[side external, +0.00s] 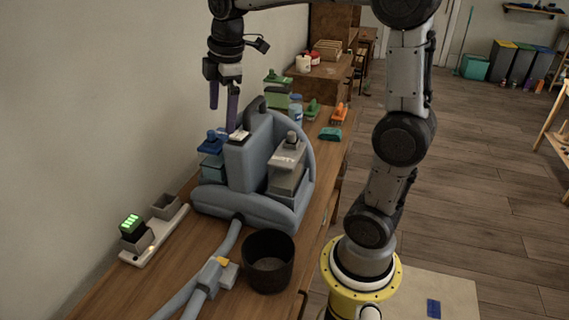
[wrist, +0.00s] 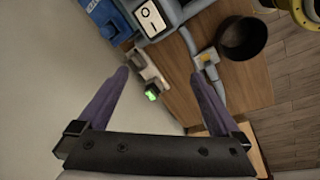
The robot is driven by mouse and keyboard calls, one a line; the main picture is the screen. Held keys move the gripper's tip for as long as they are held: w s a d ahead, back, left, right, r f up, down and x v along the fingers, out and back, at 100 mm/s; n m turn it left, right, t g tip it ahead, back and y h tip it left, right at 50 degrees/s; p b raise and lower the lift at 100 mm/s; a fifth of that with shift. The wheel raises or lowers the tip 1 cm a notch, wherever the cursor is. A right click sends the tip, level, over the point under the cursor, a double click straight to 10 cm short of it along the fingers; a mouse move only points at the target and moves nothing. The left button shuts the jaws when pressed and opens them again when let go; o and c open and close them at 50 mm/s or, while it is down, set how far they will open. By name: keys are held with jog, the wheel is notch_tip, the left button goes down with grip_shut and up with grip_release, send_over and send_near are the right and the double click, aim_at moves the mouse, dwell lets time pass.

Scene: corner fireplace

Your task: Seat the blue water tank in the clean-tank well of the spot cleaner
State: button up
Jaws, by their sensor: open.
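The spot cleaner (side external: 242,165) is a blue-grey machine standing on the wooden bench. The blue water tank (side external: 211,155), with a darker blue top, is at the machine's left side, on the wall side. It also shows at the top of the wrist view (wrist: 108,18). Its lower end and the clean-tank well are hidden, so I cannot tell how deep it sits. My gripper (side external: 222,112) is open and empty above the tank and the machine's central column. In the wrist view its purple fingers (wrist: 159,74) are wide apart with nothing between them.
A grey tank (side external: 286,172) sits on the machine's right side. A black bin (side external: 268,262), hose (side external: 205,284) and charger strip (side external: 150,238) with a green-lit block are in front. A green tank (side external: 277,90), bottle (side external: 295,109) and brushes stand behind. The wall is close on the left.

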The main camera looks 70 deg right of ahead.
jog(key=s+a+f+m+t, duration=0.1)
jog(key=s+a+m, duration=0.3)
jog(key=s, duration=0.5)
jog(key=s+a+f+m+t, duration=0.2)
jog(key=s+a+f+m, duration=0.2)
jog(key=s, duration=0.5)
jog(key=shift+a+m+y, duration=0.3)
jog(key=shift+a+m, duration=0.15)
jog(key=shift+m, duration=0.65)
